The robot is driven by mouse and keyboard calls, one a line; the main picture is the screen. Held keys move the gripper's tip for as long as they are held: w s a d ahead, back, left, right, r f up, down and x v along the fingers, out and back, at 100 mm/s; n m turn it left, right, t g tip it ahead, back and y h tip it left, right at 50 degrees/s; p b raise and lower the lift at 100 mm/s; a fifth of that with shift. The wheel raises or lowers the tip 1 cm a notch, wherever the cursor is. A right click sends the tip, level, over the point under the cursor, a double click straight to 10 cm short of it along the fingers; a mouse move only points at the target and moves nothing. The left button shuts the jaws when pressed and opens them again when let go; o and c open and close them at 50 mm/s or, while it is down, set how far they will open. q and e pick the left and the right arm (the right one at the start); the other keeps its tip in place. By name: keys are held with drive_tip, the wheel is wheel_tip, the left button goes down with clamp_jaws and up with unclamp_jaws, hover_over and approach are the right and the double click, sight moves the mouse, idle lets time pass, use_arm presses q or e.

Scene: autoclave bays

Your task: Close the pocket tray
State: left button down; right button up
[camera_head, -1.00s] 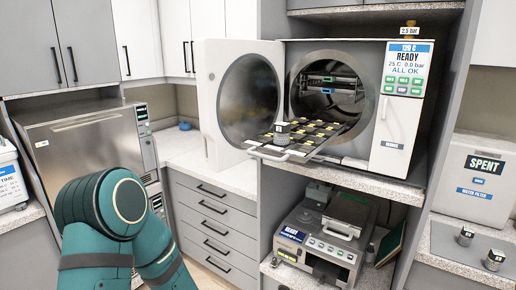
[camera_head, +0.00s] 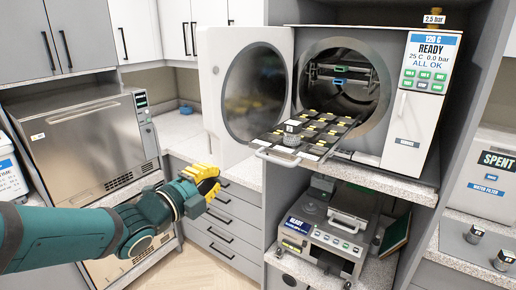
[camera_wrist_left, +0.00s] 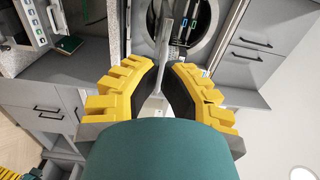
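The pocket tray (camera_head: 276,159) sticks out of the open chamber of the upper autoclave (camera_head: 340,87) in the head view. My left gripper (camera_head: 211,181) has yellow fingers and is in front of the drawers, left of and below the tray handle, touching nothing. In the left wrist view my left gripper (camera_wrist_left: 160,72) has its two fingers apart with nothing held between them.
The round autoclave door (camera_head: 252,92) stands swung open left of the tray. A READY-labelled device (camera_head: 325,235) sits on the shelf below. Another steel autoclave (camera_head: 85,143) stands at left. The counter (camera_head: 205,147) beneath the door is mostly clear.

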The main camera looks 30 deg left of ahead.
use_arm(q)
drive_tip(key=p, duration=0.2)
approach(270, 139)
drive_tip(key=w, duration=0.1)
drive_tip(key=shift+w+a+f, duration=0.25)
drive_tip(key=shift+f, duration=0.1)
drive_tip(key=w+b, duration=0.1)
drive_tip(key=w, duration=0.2)
drive_tip(key=w+b, duration=0.2)
drive_tip(key=w, duration=0.1)
drive_tip(key=w+d+b, duration=0.1)
drive_tip(key=w+b, duration=0.1)
drive_tip(key=w, duration=0.1)
drive_tip(key=shift+w+f, duration=0.2)
drive_tip(key=shift+f, duration=0.05)
drive_tip(key=w, duration=0.4)
drive_tip(key=w+b, duration=0.1)
drive_tip(key=w, duration=0.2)
drive_tip(key=shift+w+d+r, duration=0.2)
drive_tip(key=shift+w, duration=1.05)
